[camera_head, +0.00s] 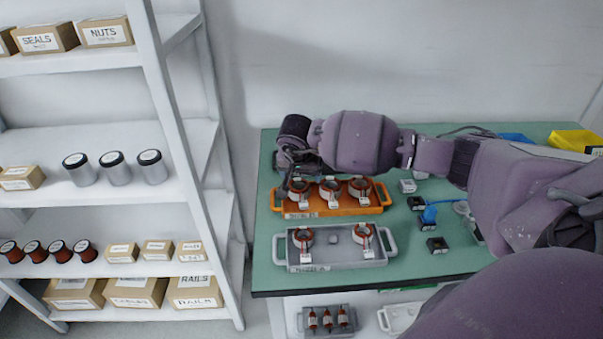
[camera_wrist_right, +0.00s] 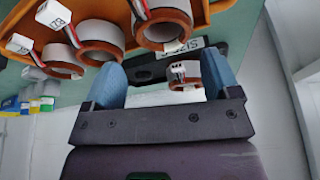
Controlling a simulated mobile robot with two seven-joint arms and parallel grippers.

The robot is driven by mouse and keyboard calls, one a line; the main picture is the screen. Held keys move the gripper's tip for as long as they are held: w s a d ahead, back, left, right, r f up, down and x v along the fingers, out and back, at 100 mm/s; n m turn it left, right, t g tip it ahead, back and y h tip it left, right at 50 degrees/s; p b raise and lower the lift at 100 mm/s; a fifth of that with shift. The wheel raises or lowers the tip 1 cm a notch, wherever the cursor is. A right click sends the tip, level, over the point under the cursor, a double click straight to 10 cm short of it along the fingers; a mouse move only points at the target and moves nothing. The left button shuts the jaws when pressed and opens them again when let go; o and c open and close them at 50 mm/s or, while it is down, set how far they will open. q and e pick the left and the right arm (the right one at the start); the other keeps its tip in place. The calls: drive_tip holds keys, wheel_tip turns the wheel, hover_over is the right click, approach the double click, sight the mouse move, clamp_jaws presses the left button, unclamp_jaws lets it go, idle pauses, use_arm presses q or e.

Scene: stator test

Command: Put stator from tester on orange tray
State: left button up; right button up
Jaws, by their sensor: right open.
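The orange tray (camera_head: 345,211) lies on the green table and holds three ring-shaped stators, a left (camera_head: 298,191), a middle (camera_head: 329,190) and a right one (camera_head: 359,188). My right gripper (camera_head: 284,190) is over the tray's left end, beside the left stator. In the right wrist view the orange tray (camera_wrist_right: 205,10) and its three stators fill the top. The blue fingers of the right gripper (camera_wrist_right: 160,82) are apart. A small tagged ring (camera_wrist_right: 185,75) shows between them; I cannot tell if it touches them. I cannot make out the tester. My left gripper is out of view.
A grey tray (camera_head: 340,256) with two stators lies in front of the orange one. Small dark blocks (camera_head: 437,245) and a yellow bin (camera_head: 573,139) are to the right. My right arm spans the table's back. A white shelf (camera_head: 100,195) stands left.

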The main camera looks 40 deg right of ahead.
drive_tip(key=o, duration=0.3)
drive_tip(key=shift+o, duration=0.2)
use_arm(q)
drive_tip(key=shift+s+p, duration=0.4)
drive_tip(key=shift+p, duration=0.1)
use_arm(e)
drive_tip(key=v, duration=1)
drive_tip(key=shift+r, duration=0.35)
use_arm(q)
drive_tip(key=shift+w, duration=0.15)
use_arm(e)
drive_tip(key=shift+s, duration=0.2)
